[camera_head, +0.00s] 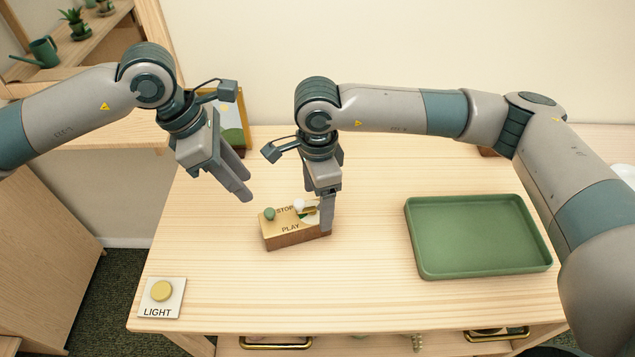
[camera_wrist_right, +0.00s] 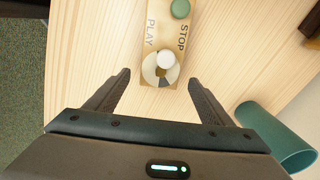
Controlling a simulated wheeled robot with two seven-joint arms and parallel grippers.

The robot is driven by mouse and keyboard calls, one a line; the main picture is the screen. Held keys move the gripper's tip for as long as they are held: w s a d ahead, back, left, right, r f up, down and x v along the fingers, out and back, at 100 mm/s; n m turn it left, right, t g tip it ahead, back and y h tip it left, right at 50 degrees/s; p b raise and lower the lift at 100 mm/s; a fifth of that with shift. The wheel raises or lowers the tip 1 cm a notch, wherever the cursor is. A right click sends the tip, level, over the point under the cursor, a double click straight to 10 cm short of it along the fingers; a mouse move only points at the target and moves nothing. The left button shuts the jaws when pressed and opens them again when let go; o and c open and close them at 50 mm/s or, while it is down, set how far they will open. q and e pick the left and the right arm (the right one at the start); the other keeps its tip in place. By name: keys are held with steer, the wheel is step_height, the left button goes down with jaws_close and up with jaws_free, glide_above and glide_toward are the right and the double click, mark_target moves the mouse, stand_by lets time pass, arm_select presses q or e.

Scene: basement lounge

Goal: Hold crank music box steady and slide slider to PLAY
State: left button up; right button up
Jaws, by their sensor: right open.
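The crank music box (camera_head: 282,240) is a small wooden block with a tan top marked STOP and PLAY, in the middle of the table. A green knob (camera_head: 269,213) sits at its left end beside STOP; it also shows in the right wrist view (camera_wrist_right: 180,8). A white knob (camera_wrist_right: 166,59) stands over a round disc at the other end. My right gripper (camera_head: 325,210) is at the box's right end, pointing down; its open fingers lie either side of that end in the right wrist view (camera_wrist_right: 158,78). My left gripper (camera_head: 244,188) is open and empty, above and behind-left of the box.
A green tray (camera_head: 478,272) lies empty to the right. A LIGHT button plate (camera_head: 162,297) is at the front left corner. A teal cylinder-like thing (camera_wrist_right: 275,135) shows beside the right gripper. A framed picture (camera_head: 232,118) stands behind the left gripper.

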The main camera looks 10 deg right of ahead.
mark_target(318, 211)
steer(key=shift+f, duration=2.9)
arm_select(q)
steer(key=shift+c, duration=0.3)
arm_select(e)
steer(key=c, duration=1.4)
arm_select(q)
steer(key=shift+w, duration=0.1)
jaws_close()
steer(key=w+a+f+n+g+h, duration=0.1)
steer(key=w+a+n+g, duration=0.1)
steer(key=w, duration=0.4)
steer(key=w+a+f+n+g, duration=0.1)
steer(key=w+a+n+g, duration=0.1)
steer(key=w+n+g, duration=0.2)
steer(key=shift+w+a+f+n+g+h, duration=0.15)
steer(key=shift+w+a+n+g+h, duration=0.2)
steer(key=shift+w+g, duration=0.95)
steer(key=shift+w, duration=0.2)
